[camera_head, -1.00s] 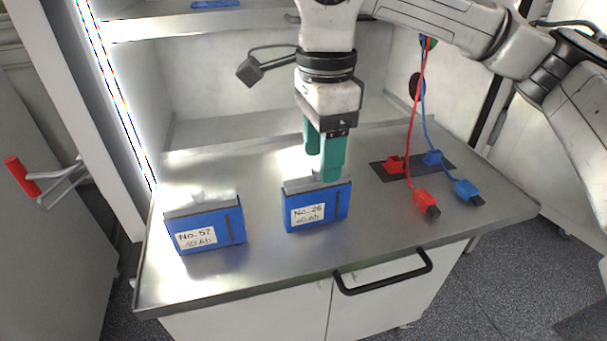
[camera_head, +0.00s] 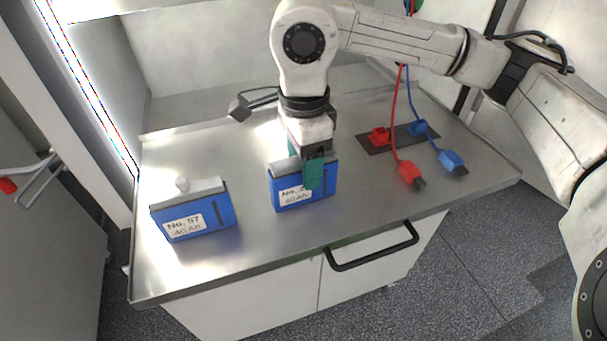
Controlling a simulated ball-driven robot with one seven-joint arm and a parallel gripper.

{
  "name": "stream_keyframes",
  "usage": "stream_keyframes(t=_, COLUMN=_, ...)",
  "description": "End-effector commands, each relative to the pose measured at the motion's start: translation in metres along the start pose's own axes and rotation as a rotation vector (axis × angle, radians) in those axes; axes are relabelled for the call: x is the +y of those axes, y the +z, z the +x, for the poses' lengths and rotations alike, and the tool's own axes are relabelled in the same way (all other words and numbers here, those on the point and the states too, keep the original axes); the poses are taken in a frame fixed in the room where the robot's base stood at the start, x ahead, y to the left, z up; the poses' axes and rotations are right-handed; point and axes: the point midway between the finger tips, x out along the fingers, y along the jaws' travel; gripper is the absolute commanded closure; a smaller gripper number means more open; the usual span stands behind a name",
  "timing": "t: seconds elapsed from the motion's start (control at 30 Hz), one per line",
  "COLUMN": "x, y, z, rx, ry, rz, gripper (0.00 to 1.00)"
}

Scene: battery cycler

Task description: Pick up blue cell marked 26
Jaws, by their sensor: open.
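The blue cell marked 26 (camera_head: 319,198) stands upright on the steel worktop. Its white label is partly covered, and only the start of the number shows. My gripper (camera_head: 306,172) is down at this cell with its green fingers open. One finger hangs in front of the cell's face and overlaps the label's corner. The other finger is mostly hidden behind the hand, so I cannot tell whether either one touches the cell.
A second blue cell, No. 57 (camera_head: 197,215), stands to the left. Red (camera_head: 408,175) and blue (camera_head: 452,161) cable connectors lie on the right of the worktop (camera_head: 240,260). A small dark device (camera_head: 240,107) sits behind. The front middle of the worktop is clear.

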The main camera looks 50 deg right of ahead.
Motion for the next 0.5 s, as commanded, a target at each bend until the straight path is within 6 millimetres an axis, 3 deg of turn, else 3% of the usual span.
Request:
stream_keyframes(t=0.2, x=0.001, y=0.001, z=0.019, rx=-0.001, ry=0.000, rz=-0.001, gripper=0.40)
stream_keyframes(t=0.43, x=0.000, y=0.001, z=0.021, rx=0.000, ry=0.000, rz=-0.001, gripper=0.40)
stream_keyframes(t=0.5, x=0.000, y=0.001, z=0.021, rx=0.000, ry=0.000, rz=-0.001, gripper=0.47)
